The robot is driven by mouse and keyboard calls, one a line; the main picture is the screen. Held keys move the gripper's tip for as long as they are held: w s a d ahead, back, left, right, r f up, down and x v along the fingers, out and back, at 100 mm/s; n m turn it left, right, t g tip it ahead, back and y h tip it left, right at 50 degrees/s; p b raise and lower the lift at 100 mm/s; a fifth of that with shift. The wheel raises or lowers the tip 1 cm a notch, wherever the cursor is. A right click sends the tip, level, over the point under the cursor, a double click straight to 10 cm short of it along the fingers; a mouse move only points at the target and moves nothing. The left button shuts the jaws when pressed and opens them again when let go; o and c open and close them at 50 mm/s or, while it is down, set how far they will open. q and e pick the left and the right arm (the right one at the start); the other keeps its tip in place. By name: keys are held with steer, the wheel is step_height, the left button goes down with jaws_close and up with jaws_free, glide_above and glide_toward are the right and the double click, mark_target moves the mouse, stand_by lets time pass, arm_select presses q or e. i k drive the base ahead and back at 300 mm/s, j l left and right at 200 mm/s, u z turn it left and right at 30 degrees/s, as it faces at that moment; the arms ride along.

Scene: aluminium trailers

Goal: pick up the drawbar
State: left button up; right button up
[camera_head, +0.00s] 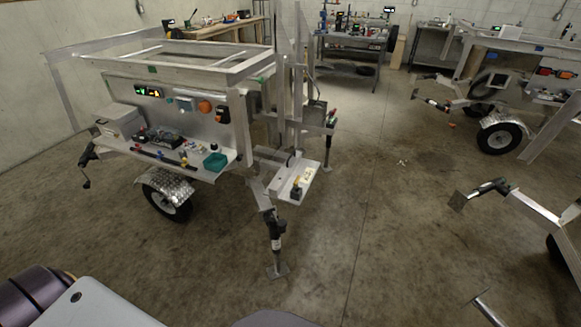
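Several aluminium trailers stand on the concrete floor in the head view. I cannot tell for certain which part is the drawbar. At the right, a metal bar with a black fitting (493,186) and a flat plate at its end sticks out leftward from a trailer mostly out of frame. The left trailer (215,120) has a jack leg (274,238) at its front corner and a small metal shelf (298,178) beside it. Neither gripper shows. Parts of my own body fill the bottom left corner.
The left trailer carries a teal box (215,162) and tools on its side shelf. A wheel (168,200) sits under it. Another trailer (500,80) stands at the back right. A workbench (350,43) is at the back. The floor (385,225) between the trailers is mostly clear.

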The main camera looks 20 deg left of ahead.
mark_target(281, 180)
steer(key=i+u, duration=0.35)
steer(key=i+l+u, duration=0.3)
steer(key=i, duration=0.25)
steer(key=j, duration=0.1)
